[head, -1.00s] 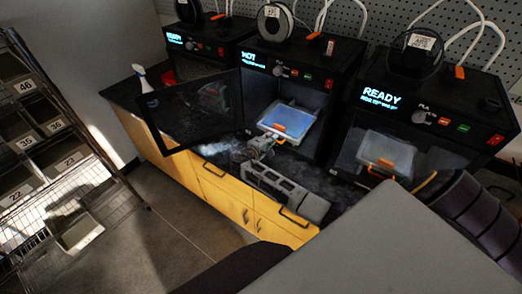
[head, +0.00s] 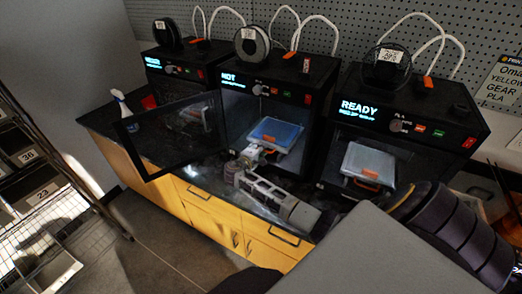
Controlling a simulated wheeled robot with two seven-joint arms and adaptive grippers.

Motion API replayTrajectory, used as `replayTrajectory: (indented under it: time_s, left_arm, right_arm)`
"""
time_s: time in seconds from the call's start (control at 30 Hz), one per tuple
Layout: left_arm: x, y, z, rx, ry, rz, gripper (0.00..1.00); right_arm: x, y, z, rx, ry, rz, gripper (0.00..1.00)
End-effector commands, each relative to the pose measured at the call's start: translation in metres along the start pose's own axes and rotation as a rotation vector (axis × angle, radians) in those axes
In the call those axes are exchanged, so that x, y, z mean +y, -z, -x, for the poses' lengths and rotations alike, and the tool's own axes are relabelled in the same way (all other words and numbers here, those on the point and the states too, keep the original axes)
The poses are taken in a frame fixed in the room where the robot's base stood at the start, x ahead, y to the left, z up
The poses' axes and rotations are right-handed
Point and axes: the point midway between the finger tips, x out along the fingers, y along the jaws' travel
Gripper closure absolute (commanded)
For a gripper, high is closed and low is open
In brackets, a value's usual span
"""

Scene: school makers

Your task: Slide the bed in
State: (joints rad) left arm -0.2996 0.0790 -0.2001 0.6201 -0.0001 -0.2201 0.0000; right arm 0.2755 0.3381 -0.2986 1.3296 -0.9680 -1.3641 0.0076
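The bed (head: 276,131) is a blue-topped plate with a pale rim and an orange front tab. It sits low in the opening of the middle printer (head: 265,95), whose screen reads "NOT" and whose dark glass door (head: 172,133) stands open to the left. My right gripper (head: 262,151) is at the bed's front edge, by the orange tab, with its grey wrist reaching back to the lower right. The fingertips are small and dark, so I cannot tell whether they touch or grip the tab. My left gripper is not in view.
The right printer, marked "READY" (head: 408,115), holds its own bed with an orange tab (head: 367,172). A third printer (head: 176,62) stands at left. A spray bottle (head: 121,104) is on the dark counter (head: 100,121) left of the open door. A wire rack (head: 38,190) with numbered bins stands far left.

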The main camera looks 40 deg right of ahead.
Motion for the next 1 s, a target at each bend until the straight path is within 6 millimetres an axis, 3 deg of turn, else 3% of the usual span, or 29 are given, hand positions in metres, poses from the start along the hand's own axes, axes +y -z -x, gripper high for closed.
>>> replayTrajectory:
  time_s: [0.57, 0.77, 1.0]
  left_arm:
    - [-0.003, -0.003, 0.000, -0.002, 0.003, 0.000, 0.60]
    - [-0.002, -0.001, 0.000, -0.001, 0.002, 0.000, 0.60]
    - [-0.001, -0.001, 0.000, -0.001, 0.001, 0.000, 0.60]
  right_arm:
    - [0.003, 0.001, 0.002, 0.002, -0.003, -0.003, 0.70]
    - [0.001, 0.001, 0.016, 0.002, -0.002, -0.002, 0.70]
    - [0.001, 0.001, 0.047, 0.002, -0.001, -0.003, 0.70]
